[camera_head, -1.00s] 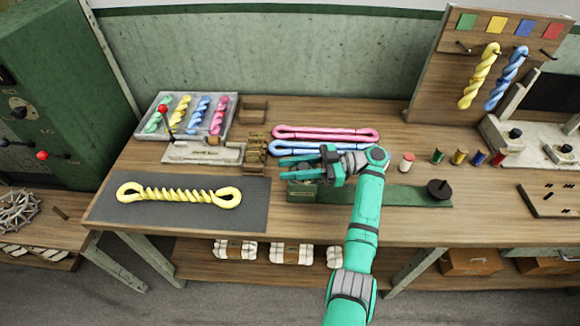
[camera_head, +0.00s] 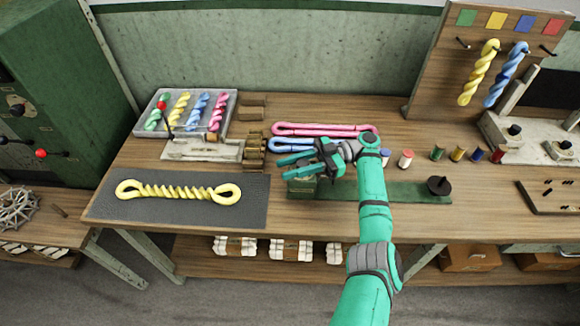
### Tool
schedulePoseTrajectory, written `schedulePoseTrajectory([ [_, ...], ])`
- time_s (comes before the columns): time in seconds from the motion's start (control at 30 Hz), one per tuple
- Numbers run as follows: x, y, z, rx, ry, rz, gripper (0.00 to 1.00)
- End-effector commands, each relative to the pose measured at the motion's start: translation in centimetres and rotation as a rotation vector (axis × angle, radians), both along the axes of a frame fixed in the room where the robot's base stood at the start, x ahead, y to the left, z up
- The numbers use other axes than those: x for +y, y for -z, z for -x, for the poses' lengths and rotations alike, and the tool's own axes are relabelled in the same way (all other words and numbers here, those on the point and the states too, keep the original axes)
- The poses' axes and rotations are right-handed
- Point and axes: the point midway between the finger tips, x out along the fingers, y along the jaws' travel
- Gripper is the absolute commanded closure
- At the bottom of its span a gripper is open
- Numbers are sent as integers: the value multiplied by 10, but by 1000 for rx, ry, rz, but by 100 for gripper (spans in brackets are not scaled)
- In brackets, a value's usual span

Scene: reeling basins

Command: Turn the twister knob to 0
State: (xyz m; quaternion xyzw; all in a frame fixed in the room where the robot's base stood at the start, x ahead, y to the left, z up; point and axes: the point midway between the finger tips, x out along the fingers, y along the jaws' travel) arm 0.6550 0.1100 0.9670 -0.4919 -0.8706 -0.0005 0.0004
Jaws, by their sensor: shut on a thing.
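The twister is a long dark green plate (camera_head: 405,192) on the bench, with a green box (camera_head: 301,188) at its left end and a dark round piece (camera_head: 438,186) at its right end. My gripper (camera_head: 287,167) is over the green box, its teal fingers pointing left. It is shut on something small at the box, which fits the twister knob. The fingers and hand hide the knob, so its setting cannot be read.
Pink (camera_head: 325,130) and blue (camera_head: 290,146) skeins lie just behind my gripper. A wooden toothed piece (camera_head: 254,150) stands close to its left. A grey mat (camera_head: 255,205) holds a yellow twisted skein (camera_head: 178,191). Several thread spools (camera_head: 405,158) stand to the right.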

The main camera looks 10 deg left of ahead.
Motion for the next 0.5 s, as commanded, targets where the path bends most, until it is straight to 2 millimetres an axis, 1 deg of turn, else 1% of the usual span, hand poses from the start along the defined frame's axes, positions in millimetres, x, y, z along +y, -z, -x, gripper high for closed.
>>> schedulePoseTrajectory([
  [0.03, 1, 3, 2, 4, -6, 3, 93],
  [0.23, 1, 3, 2, 5, -7, 4, 93],
  [0.27, 1, 3, 2, 5, -7, 4, 68],
  [0.3, 1, 3, 2, 5, -7, 4, 59],
  [0.33, 1, 3, 2, 5, -6, 4, 52],
  [0.5, 1, 2, 1, 2, -4, 2, 52],
])
